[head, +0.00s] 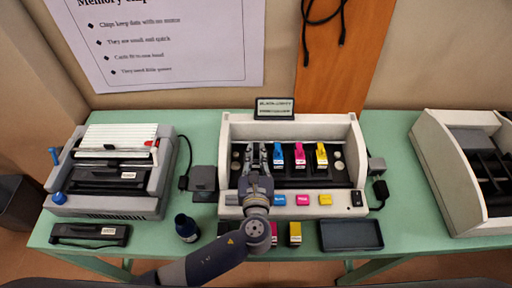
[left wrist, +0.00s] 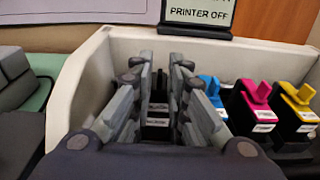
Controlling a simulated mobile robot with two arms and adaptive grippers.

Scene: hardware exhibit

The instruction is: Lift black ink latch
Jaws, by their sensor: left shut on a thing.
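The white printer (head: 229,133) stands open on the green table, with a row of ink cartridges inside. My left gripper (head: 256,152) reaches into the leftmost slot, over the black cartridge. In the left wrist view its fingers (left wrist: 160,72) stand on both sides of the black ink latch and are shut on it; the fingers hide most of the latch. The black cartridge (left wrist: 157,122) shows as a dark body with a white label between the fingers. I cannot tell whether the latch is raised. My right gripper is not in view.
The cyan (head: 279,155), magenta (head: 302,156) and yellow (head: 321,155) cartridges stand close on the right. A sign (left wrist: 199,14) reads "PRINTER OFF". A dark bottle (head: 187,228) and an empty dark tray (head: 350,235) are in front. Other machines stand left and right.

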